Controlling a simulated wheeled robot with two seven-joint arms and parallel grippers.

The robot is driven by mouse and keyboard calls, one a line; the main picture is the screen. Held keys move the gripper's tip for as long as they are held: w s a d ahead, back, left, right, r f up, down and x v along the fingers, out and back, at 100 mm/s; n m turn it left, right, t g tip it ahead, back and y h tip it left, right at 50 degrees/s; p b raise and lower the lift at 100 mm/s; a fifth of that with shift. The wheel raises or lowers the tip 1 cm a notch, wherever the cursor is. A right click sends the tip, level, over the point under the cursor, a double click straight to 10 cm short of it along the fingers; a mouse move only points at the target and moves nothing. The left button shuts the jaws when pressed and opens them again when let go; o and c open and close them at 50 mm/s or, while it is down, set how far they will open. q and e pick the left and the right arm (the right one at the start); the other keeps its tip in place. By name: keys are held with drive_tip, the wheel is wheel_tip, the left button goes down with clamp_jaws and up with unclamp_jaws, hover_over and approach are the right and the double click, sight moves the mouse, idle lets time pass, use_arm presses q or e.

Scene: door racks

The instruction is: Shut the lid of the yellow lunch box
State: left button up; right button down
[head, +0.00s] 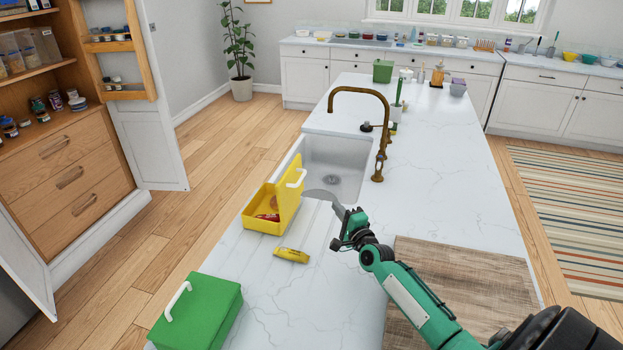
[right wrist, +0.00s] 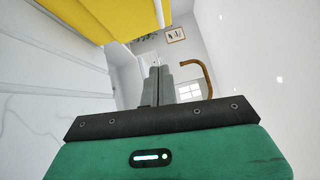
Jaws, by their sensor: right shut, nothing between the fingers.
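The yellow lunch box (head: 262,226) stands on the white counter beside the sink, with something red inside. Its lid (head: 287,203) is open and stands up steeply on the right side, with a white handle (head: 297,178) on it. My right gripper (head: 337,209) is shut and empty, to the right of the lid and apart from it in the head view. In the right wrist view, the shut fingers (right wrist: 163,85) show, and a yellow surface of the lunch box (right wrist: 105,15) fills the upper left. My left gripper is not in view.
A yellow packet (head: 291,255) lies on the counter in front of the lunch box. A closed green box (head: 203,318) stands at the near left. The sink (head: 335,165) and brass faucet (head: 384,130) are behind. A wooden board (head: 440,275) lies under my right arm.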

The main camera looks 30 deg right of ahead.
use_arm(q)
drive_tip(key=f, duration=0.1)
drive_tip(key=b, duration=0.1)
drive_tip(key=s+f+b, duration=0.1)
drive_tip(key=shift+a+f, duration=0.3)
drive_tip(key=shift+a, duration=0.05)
use_arm(e)
drive_tip(key=w+a+r, duration=0.2)
drive_tip(key=w, duration=1)
drive_tip(key=shift+w, duration=0.15)
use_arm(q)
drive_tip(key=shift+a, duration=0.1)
use_arm(e)
drive_tip(key=shift+d, duration=0.1)
